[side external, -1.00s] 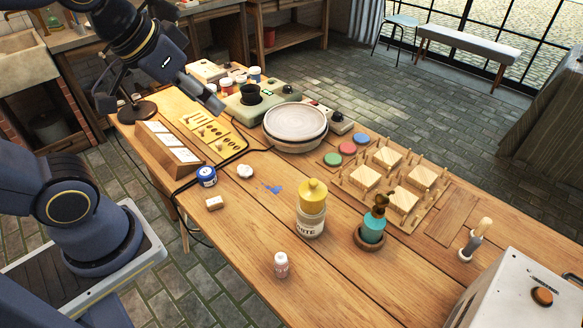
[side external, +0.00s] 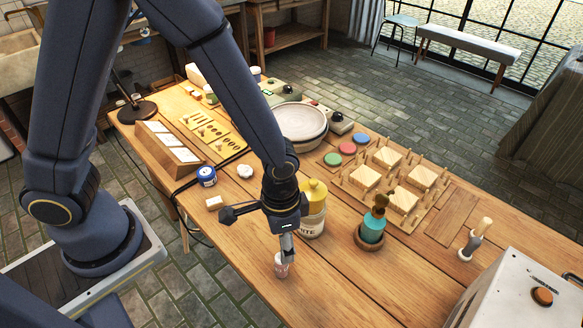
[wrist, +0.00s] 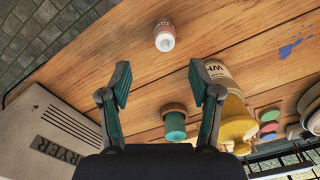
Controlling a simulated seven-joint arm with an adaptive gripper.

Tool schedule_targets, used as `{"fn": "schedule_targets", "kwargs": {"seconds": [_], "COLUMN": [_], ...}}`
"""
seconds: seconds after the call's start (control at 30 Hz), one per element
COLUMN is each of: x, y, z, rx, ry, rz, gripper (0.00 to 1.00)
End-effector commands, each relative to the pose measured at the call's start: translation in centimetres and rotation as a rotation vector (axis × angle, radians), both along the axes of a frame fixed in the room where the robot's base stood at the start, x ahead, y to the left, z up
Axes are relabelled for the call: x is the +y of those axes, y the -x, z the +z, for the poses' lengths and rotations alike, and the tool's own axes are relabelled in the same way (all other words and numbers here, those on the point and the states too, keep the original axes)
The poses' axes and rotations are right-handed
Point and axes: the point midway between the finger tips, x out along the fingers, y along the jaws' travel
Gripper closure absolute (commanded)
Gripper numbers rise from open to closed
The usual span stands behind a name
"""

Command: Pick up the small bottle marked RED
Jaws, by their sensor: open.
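The small bottle (side external: 281,269) stands upright near the table's front edge.
A large jar (side external: 312,228) with a yellow top stands close behind my gripper. A metal dryer (side external: 525,295) stands at the front right. Bare wood lies between the small bottle and the dryer.

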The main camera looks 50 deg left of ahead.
Motion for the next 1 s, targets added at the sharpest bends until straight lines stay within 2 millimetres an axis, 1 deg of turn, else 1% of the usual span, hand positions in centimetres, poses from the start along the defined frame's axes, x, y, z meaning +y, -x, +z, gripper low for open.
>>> {"fn": "schedule_targets", "kwargs": {"seconds": [0.03,0.1,0.2,0.47,0.6,0.7,0.8,1.0], "x": [0.1,0.1,0.1,0.3,0.8,0.8,0.7,0.7], "y": [0.1,0.1,0.0,0.0,0.0,-0.1,-0.1,-0.1], "z": [-1.4,-2.9,-4.5,-6.7,-8.9,-10.3,-10.9,-11.0], "rx": [0.006,0.006,0.004,0.002,0.004,0.002,-0.001,-0.002], "ry": [-0.004,-0.004,-0.002,-0.001,-0.002,-0.001,0.0,0.001], "rz": [0.001,0.001,0.002,0.003,0.004,0.002,0.002,0.002], "gripper": [0.37,0.37,0.37,0.37,0.37,0.37,0.37,0.37]}}
